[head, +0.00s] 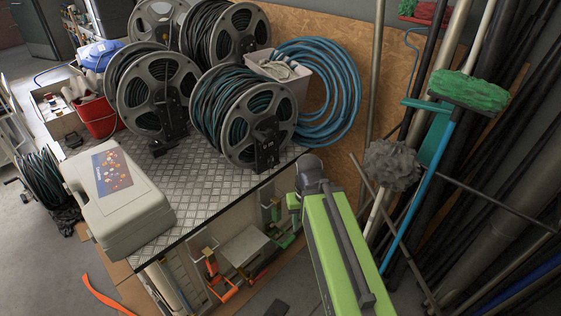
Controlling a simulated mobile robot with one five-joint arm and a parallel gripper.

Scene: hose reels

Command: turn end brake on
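Several hose reels with grey spoked flanges stand on a bench (215,165) with a tread-plate top. The end reel on the right (240,110), wound with dark green-blue hose, is nearest the bench's right edge. A dark bracket (266,143) sits low on its front, over the flange. I cannot make out a brake lever on it or its setting. My green arm rises from the lower right, and its grey upper end stands just right of the bench edge, below and right of this reel. I see no gripper fingers.
A grey case (118,200) lies at the bench's front left, with a red bucket (99,117) behind it. A coiled blue hose (335,95) and a pale bin (283,75) stand right of the reels. Brooms and poles (425,155) lean at the right.

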